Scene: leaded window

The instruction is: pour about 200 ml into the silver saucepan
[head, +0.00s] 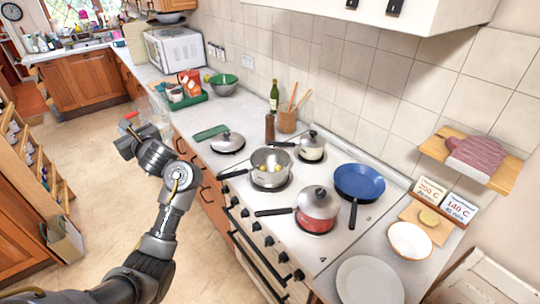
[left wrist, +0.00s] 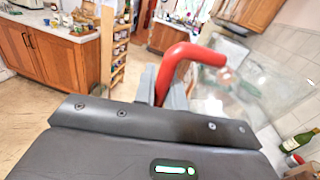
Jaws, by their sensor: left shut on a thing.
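The silver saucepan (head: 272,167) stands open on the stove, with some yellowish pieces inside and its handle pointing left. My left gripper (head: 131,128) is left of the stove, in front of the counter. It is shut on the red handle (left wrist: 185,62) of a clear jug (left wrist: 250,85). The jug is see-through and faint in the head view (head: 156,112), on the far side of the gripper. I cannot tell how much liquid it holds. My right gripper is out of view.
On the stove (head: 258,216) are a red lidded pan (head: 316,222), a cream lidded pan (head: 312,152) and a blue frying pan (head: 360,181). A loose lid (head: 228,142) lies on the counter left of the saucepan. A bottle (head: 274,97) and utensil crock (head: 287,121) stand behind.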

